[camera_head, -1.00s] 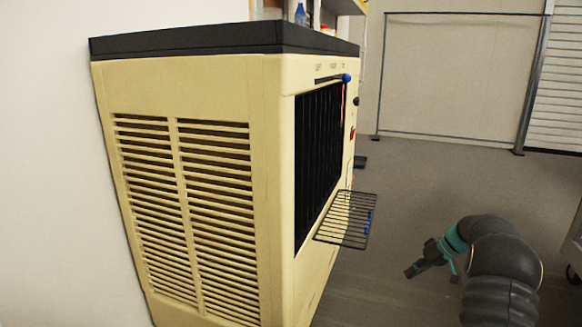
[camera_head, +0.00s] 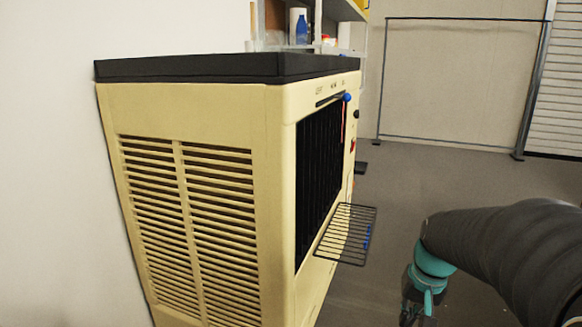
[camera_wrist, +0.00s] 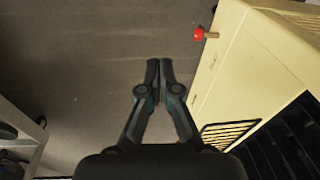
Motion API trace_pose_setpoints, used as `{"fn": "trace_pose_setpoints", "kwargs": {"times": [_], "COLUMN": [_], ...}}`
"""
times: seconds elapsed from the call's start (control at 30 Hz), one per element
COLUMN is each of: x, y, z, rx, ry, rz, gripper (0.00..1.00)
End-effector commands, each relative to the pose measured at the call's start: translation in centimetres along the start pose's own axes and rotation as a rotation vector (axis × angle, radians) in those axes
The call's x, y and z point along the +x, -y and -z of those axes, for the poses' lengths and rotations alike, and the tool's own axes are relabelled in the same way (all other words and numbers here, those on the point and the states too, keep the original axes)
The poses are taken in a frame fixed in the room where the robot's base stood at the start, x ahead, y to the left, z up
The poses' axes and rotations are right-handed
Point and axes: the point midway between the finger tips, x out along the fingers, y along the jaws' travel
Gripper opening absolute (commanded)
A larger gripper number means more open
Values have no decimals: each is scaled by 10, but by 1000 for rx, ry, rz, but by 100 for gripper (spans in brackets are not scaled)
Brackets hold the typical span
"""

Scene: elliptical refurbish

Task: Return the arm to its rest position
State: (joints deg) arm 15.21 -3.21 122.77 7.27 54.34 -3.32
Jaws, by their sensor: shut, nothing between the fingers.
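My gripper (camera_wrist: 159,70) is in the wrist view with its two fingertips together and nothing between them. It points at bare grey floor beside the cream machine. In the head view my gripper (camera_head: 408,312) hangs down at the bottom right, partly cut off by the frame edge, below the teal wrist. My dark arm reaches in from the right edge. The gripper is apart from the machine and from its wire shelf.
A cream machine (camera_head: 205,112) with a black top and vents fills the left. A wire shelf (camera_head: 346,233) juts from its front, with a blue item on it. A red knob (camera_wrist: 199,34) sticks out in the wrist view. Open floor (camera_head: 440,175) lies to the right.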

Motion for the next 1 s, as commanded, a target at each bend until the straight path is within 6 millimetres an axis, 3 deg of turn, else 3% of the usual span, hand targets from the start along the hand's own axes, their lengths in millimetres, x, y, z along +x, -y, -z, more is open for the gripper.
{"fn": "trace_pose_setpoints", "kwargs": {"times": [0.03, 0.2, 0.5, 0.8, 1.0], "x": [-14, -38, -78, -125, -131], "y": [4, 13, 26, 45, 50], "z": [-15, -62, -131, -153, -155], "rx": [-11, -60, -192, -271, -292], "ry": [-22, -83, -207, -355, -366], "rz": [-12, -47, -65, -27, -19], "gripper": [0, 0, 0, 0, 0]}}
